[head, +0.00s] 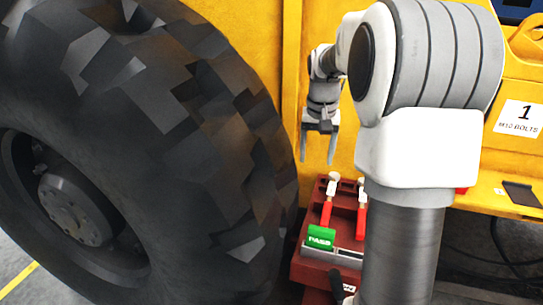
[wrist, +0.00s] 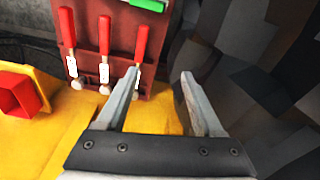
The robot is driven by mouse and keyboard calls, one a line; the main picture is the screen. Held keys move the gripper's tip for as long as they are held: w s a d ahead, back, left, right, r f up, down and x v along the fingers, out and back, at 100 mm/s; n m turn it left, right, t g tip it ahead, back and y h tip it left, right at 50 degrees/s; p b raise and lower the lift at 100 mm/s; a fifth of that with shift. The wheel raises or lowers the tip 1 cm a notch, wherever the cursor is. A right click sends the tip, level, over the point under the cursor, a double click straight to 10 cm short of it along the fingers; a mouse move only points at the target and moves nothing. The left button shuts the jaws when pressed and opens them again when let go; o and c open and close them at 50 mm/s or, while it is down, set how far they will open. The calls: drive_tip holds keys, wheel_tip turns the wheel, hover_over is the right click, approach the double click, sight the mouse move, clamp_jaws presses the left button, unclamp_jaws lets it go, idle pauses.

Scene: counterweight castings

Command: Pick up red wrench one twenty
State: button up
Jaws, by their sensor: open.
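Three red-handled wrenches lie in a dark red rack in the wrist view: a left one (wrist: 67,27), a middle one (wrist: 104,35) and a right one (wrist: 142,41). Each has a small white label, too small to read, so I cannot tell which is one twenty. In the head view two red handles show, a left one (head: 326,214) and a right one (head: 361,224); my arm hides the rest. My gripper (head: 318,157) is open and empty above the rack's far end. In the wrist view its fingertips (wrist: 160,78) are apart, the left one near the right wrench's lower end.
The rack (head: 311,263) carries a green PASS block (head: 320,237). A big black tyre (head: 200,130) stands close on the left. Yellow machine bodywork (head: 250,35) rises behind. A white sign reading 1, M10 BOLTS (head: 519,118) is at right. A red block (wrist: 17,95) shows in the wrist view.

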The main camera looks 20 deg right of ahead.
drive_tip(key=m+g+b, duration=0.1)
drive_tip(key=m+b, duration=0.1)
hover_over(327, 208)
wheel_tip(327, 208, down, 11)
drive_tip(key=shift+y, duration=0.3)
drive_tip(key=f, duration=0.3)
drive_tip(key=f+b, duration=0.1)
drive_tip(key=f, duration=0.7)
drive_tip(key=shift+s+a+b, duration=0.25)
drive_tip(key=shift+s+b, duration=0.05)
drive_tip(key=shift+b, duration=0.1)
drive_tip(key=shift+w+d+f+b, duration=0.15)
drive_tip(key=shift+f+b, duration=0.2)
drive_tip(key=shift+f, duration=1.15)
drive_tip(key=shift+w+d+f+b, duration=0.15)
drive_tip(key=shift+f+b, duration=0.15)
drive_tip(key=shift+f, duration=1.2)
clamp_jaws()
drive_tip(key=shift+r, duration=0.15)
